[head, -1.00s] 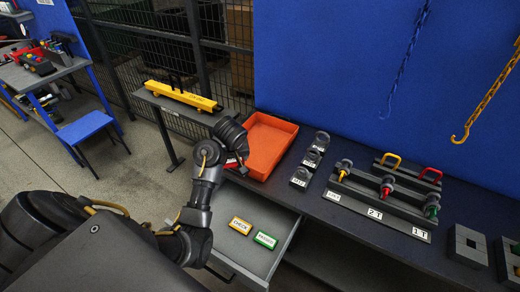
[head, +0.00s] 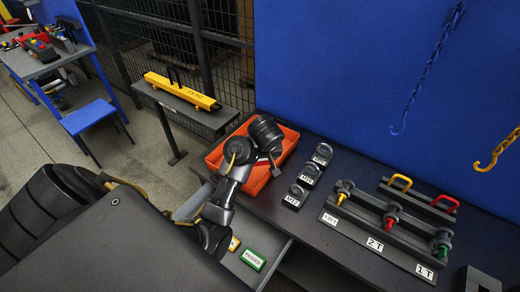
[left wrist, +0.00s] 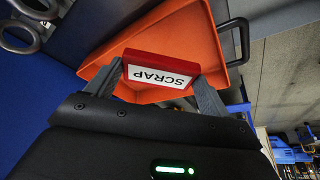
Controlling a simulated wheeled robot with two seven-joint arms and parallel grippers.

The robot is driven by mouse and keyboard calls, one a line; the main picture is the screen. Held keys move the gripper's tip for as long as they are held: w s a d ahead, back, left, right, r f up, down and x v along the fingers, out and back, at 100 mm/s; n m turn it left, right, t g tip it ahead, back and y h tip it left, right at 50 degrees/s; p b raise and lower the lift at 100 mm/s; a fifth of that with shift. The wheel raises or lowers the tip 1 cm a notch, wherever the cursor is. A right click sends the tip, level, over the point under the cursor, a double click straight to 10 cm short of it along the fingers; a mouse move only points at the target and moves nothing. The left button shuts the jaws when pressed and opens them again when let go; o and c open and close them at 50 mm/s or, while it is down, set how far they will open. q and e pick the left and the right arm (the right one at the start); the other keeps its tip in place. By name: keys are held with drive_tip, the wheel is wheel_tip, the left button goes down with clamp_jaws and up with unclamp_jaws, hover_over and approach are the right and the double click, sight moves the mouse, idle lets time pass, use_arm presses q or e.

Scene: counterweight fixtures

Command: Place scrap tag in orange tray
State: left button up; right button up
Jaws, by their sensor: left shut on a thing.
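The red scrap tag (left wrist: 160,69) with a white SCRAP label shows in the left wrist view, between the two fingers of my left gripper (left wrist: 158,76). The gripper is shut on it. The orange tray (left wrist: 210,40) lies behind the tag in that view. In the head view the orange tray (head: 290,140) stands on the dark bench against the blue panel. My left gripper (head: 274,164) is over its right part, and my arm covers much of the tray. The tag is mostly hidden in the head view. My right gripper is not in view.
An open drawer (head: 272,240) holds a green PASSED tag (head: 253,260) and a partly hidden yellow tag (head: 234,244). Shackles on labelled blocks (head: 308,172) stand right of the tray. A rack (head: 375,240) with coloured pins is farther right. A yellow beam (head: 180,90) lies behind left.

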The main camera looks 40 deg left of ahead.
use_arm(q)
drive_tip(key=shift+w, duration=0.25)
drive_tip(key=shift+a+f+b, duration=0.4)
drive_tip(key=shift+a+b, duration=0.15)
drive_tip(key=shift+b, duration=0.4)
drive_tip(key=w+a+f+b, duration=0.1)
drive_tip(key=w+a+f, duration=0.3)
drive_tip(key=w+a+f+b, duration=0.2)
drive_tip(key=w+a+f, duration=0.2)
drive_tip(key=shift+w+a, duration=0.2)
drive_tip(key=shift+w, duration=0.05)
drive_tip(key=shift+w+f, duration=0.15)
drive_tip(key=shift+w, duration=0.1)
drive_tip(key=shift+f, duration=0.15)
drive_tip(key=f, duration=0.3)
drive_tip(key=shift+a+b, duration=0.25)
drive_tip(key=shift+b, duration=0.15)
drive_tip(key=shift+w+f, duration=0.15)
drive_tip(key=shift+f, duration=0.05)
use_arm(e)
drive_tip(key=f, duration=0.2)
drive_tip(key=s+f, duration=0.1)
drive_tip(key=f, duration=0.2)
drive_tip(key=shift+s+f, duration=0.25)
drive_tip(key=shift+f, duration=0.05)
use_arm(q)
drive_tip(key=shift+d+f, duration=0.1)
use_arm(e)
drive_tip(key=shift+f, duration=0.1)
